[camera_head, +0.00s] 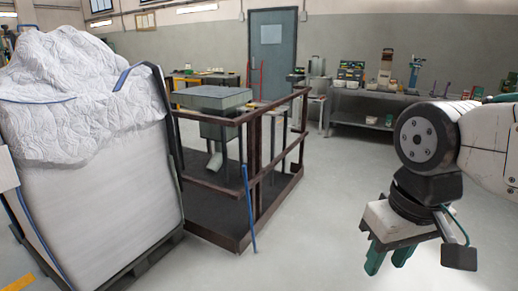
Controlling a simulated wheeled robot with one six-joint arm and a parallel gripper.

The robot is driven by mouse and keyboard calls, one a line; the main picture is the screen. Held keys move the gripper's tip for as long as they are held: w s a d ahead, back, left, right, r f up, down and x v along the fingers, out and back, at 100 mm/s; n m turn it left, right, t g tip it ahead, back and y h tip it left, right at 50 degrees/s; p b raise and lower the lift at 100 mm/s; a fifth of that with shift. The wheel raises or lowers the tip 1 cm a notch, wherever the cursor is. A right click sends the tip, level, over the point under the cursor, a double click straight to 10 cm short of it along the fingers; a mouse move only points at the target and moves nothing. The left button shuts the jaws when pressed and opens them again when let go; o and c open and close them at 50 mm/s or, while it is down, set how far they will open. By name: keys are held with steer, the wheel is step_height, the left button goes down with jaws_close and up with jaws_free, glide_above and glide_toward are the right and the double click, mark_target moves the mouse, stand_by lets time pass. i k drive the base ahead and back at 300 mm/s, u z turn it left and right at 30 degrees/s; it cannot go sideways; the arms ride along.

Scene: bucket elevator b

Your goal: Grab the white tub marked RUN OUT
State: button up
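I cannot make out a white tub marked RUN OUT in the head view; no such lettering is readable. My gripper (388,262) hangs at the lower right, over the bare floor. Its two green fingers point down and stand apart, with nothing seen between them. The small items on the far bench (352,92) are too small to identify.
A large white bulk bag (95,185) on a dark pallet fills the left. A brown-railed platform (262,150) with a grey hopper (212,98) stands in the middle. A blue bar (249,210) leans at its front. Floor (315,215) between platform and gripper is clear.

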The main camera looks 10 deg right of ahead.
mark_target(370, 121)
steer(key=z, duration=0.85)
steer(key=i, duration=0.95)
steer(key=z, duration=0.9)
steer(key=i, duration=5.9)
steer(key=u, duration=0.4)
steer(key=i, duration=1.95)
steer(key=u, duration=0.85)
steer(key=i, duration=1.7)
steer(key=u, duration=0.55)
steer(key=k, duration=1)
steer(key=u, duration=0.05)
